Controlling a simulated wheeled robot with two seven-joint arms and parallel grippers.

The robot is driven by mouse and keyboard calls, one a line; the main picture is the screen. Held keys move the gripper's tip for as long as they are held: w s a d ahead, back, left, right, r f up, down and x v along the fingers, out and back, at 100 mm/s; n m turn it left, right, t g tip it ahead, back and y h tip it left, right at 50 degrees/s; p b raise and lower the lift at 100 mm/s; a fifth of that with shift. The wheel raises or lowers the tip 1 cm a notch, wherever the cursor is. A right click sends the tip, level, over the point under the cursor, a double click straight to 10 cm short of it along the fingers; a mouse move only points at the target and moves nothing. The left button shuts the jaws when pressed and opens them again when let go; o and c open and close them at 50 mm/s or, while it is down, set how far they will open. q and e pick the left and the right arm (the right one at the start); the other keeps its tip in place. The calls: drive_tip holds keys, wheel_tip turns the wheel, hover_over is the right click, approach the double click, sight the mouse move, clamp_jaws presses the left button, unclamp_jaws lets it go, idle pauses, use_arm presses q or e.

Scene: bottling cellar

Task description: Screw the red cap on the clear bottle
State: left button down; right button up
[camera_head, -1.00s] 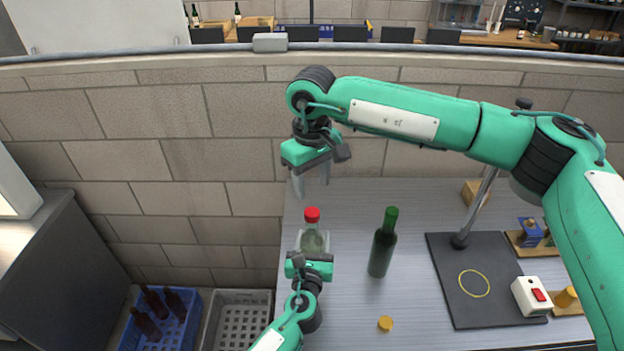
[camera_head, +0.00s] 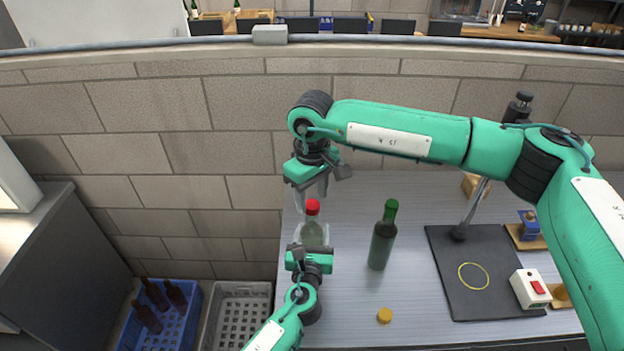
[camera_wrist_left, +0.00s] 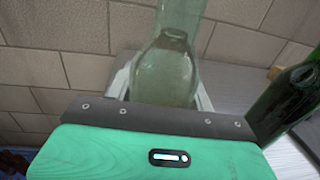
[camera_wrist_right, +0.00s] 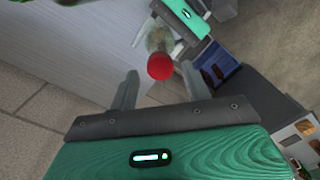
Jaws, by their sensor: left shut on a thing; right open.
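The clear bottle (camera_head: 312,233) stands upright at the left edge of the table with the red cap (camera_head: 312,206) on its mouth. How far the cap is threaded I cannot tell. My left gripper (camera_head: 311,248) is shut on the clear bottle; its glass (camera_wrist_left: 172,70) fills the middle of the left wrist view. My right gripper (camera_head: 312,187) is open just above the red cap, pointing down. In the right wrist view the red cap (camera_wrist_right: 159,66) lies between and beyond the open fingers (camera_wrist_right: 157,88), untouched by them.
A green bottle (camera_head: 382,240) stands right of the clear bottle. A yellow cap (camera_head: 384,315) lies near the front. A dark mat (camera_head: 450,285) and a white box with a red switch (camera_head: 530,289) are at the right. Crates (camera_head: 181,340) stand on the floor left of the table.

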drive_tip(key=shift+f, duration=1.05)
drive_tip(key=c, duration=1)
